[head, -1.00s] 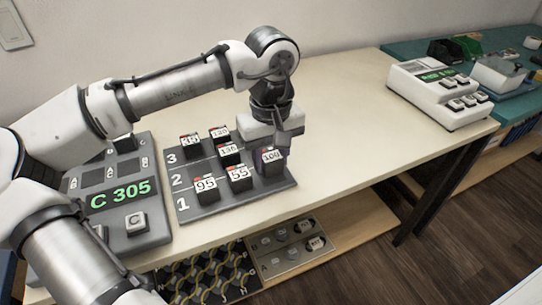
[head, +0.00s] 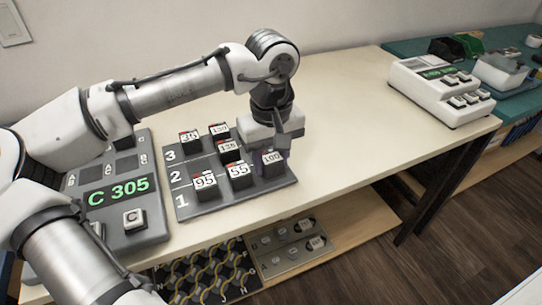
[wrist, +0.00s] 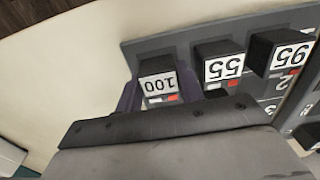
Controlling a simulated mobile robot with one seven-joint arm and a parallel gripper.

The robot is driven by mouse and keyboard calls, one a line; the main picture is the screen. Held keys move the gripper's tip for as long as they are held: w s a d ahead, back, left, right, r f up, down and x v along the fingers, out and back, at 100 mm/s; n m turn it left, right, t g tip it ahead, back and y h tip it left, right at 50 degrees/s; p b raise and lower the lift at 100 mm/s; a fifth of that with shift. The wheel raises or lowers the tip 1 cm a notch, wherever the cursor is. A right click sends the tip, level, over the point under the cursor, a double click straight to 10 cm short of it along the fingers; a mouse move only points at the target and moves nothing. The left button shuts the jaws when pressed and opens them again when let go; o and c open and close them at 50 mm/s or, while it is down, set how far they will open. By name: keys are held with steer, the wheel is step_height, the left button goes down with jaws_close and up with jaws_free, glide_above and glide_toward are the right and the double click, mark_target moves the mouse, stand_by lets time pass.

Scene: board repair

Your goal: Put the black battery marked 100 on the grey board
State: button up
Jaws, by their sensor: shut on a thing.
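The black battery marked 100 (head: 272,159) is upright between the fingers of my gripper (head: 273,148), at the right end of row 1 of the grey board (head: 207,206). In the wrist view the battery (wrist: 158,84) shows upside down, with dark purple fingers on both sides. It stands level with the battery marked 55 (wrist: 222,66), over the end of the board (wrist: 185,43). Its underside is hidden, so I cannot tell whether it touches the board.
Batteries marked 95 (head: 205,182) and 55 (head: 239,171) stand in row 1, with several more behind. A grey console (head: 140,235) reading C 305 is at left. A white keyed device (head: 440,95) is at right. The table (head: 345,130) between is clear.

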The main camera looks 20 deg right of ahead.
steer(key=shift+f, duration=0.2)
steer(key=o, duration=1.1)
